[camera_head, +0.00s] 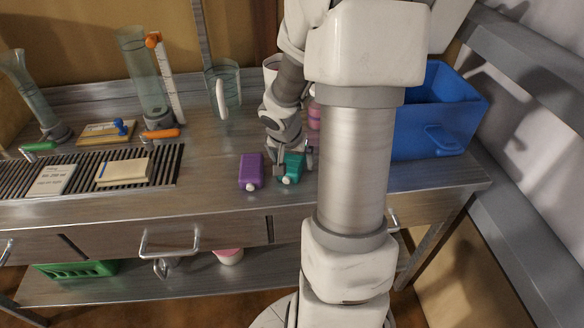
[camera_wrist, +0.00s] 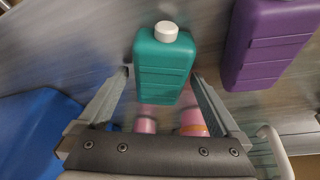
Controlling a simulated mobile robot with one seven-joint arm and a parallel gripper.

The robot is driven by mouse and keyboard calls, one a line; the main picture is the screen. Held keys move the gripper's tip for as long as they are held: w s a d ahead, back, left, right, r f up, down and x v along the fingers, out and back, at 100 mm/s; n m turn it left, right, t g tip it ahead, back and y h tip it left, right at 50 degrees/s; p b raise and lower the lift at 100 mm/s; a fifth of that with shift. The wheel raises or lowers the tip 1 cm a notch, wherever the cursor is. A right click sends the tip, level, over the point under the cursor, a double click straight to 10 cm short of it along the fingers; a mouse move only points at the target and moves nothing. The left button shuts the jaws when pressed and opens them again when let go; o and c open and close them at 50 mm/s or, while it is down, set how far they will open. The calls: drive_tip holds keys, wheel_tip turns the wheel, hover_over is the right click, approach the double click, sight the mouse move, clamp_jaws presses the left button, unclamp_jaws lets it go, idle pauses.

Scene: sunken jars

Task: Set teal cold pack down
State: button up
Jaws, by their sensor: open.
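The teal cold pack (camera_head: 292,168) is a small bottle-shaped pack with a white cap, resting on the metal bench top. In the wrist view the teal cold pack (camera_wrist: 164,68) lies between the fingertips of my gripper (camera_wrist: 162,78). The fingers are spread on either side of it, with a narrow gap visible at each side. In the head view my gripper (camera_head: 290,160) is low over the bench at the pack and partly covers it. A purple pack (camera_head: 251,171) of the same shape lies just to the left; the purple pack also shows in the wrist view (camera_wrist: 270,42).
A blue bin (camera_head: 432,115) stands at the right end of the bench. Pink jars (camera_wrist: 193,122) are close behind the teal pack. A glass beaker (camera_head: 222,92) stands at the back, and a slatted rack (camera_head: 92,172) is at left. Bare bench lies left of the purple pack.

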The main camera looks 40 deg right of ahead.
drive_tip(key=shift+f+b, duration=0.25)
drive_tip(key=shift+b, duration=0.1)
idle(0.5)
clamp_jaws()
idle(0.3)
drive_tip(key=shift+r, duration=0.2)
